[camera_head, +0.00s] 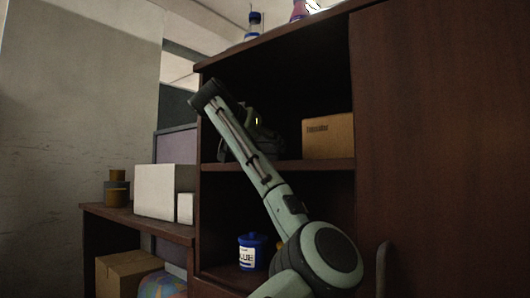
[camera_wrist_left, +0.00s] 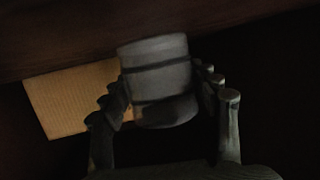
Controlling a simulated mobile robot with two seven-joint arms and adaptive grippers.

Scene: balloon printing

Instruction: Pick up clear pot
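A grey, dim pot (camera_wrist_left: 158,82) with dark bands shows in the left wrist view, between the fingers of my left gripper (camera_wrist_left: 163,88). The fingers are spread, one on each side, with their tips close to the pot's sides; firm contact cannot be made out. In the head view my left gripper (camera_head: 250,138) is inside the upper shelf compartment, partly behind my own arm. The pot cannot be made out there. My right gripper is not in view.
A cardboard box (camera_head: 328,136) stands on the upper shelf, right of the gripper. A blue labelled jar (camera_head: 252,252) sits in the lower compartment. White boxes (camera_head: 155,192) stand on the low side table. Bottles (camera_head: 254,25) stand on the cabinet top.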

